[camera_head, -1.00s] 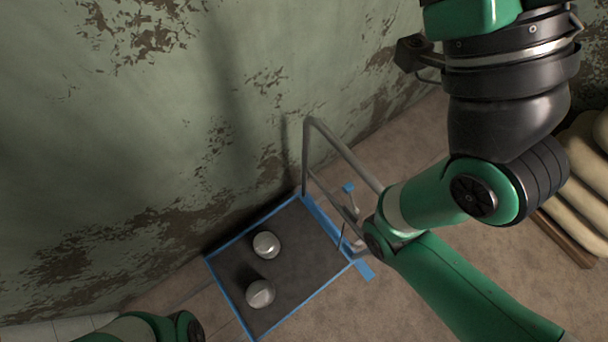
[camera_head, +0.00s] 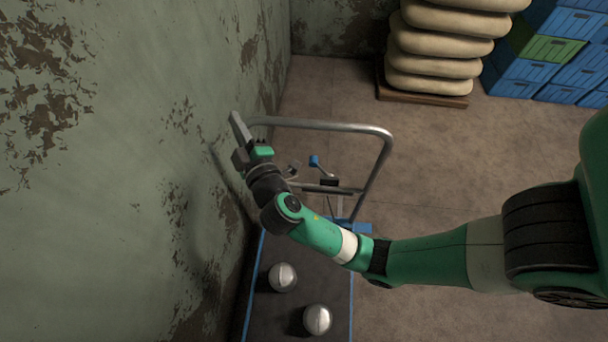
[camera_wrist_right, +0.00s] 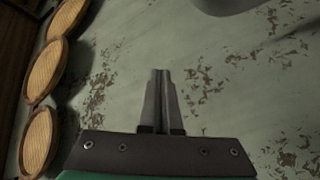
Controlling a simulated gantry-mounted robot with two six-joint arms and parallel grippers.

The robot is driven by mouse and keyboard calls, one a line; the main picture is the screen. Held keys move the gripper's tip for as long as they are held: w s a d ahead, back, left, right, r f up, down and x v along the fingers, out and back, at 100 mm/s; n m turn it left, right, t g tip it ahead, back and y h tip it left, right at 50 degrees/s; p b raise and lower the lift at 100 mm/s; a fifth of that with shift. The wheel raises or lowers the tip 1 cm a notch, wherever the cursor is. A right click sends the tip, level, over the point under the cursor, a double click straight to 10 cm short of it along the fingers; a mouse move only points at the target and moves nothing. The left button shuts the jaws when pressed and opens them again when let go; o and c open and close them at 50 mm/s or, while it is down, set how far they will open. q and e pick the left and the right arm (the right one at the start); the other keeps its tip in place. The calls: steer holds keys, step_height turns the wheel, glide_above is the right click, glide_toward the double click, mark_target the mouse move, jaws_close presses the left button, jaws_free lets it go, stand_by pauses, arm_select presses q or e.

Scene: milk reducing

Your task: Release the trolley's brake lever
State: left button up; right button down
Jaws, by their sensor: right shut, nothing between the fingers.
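The trolley has a dark deck edged in blue (camera_head: 258,262) and a bent grey tube handle (camera_head: 330,126) at its far end. A lever with a blue tip (camera_head: 315,161) rises by the handle frame, to the right of my right gripper. My right gripper (camera_head: 237,120) is shut and empty, close to the wall at the handle's left corner. Whether it touches the handle or the wall I cannot tell. Its closed fingers also show in the right wrist view (camera_wrist_right: 160,78), in front of the wall. The lever's foot is partly hidden. My left gripper is out of view.
Two round silver-topped things (camera_head: 283,277) stand on the deck. The peeling green wall (camera_head: 120,150) runs along the left. Stacked sacks (camera_head: 440,45) and blue crates (camera_head: 560,60) stand at the back. The floor right of the handle is open.

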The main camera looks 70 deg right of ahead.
arm_select(q)
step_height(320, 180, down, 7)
steer(key=b, duration=0.5)
arm_select(e)
steer(key=s+d+f+n+g, duration=0.1)
steer(key=s+f+n, duration=0.3)
steer(key=f, duration=1)
steer(key=s+d+f+n+g, duration=0.1)
steer(key=s+f+n, duration=0.3)
steer(key=s+f, duration=0.7)
step_height(320, 180, down, 4)
steer(key=shift+s+d+f+g, duration=0.15)
steer(key=shift+d+g, duration=0.15)
steer(key=shift+g, duration=0.3)
arm_select(q)
steer(key=shift+b, duration=0.3)
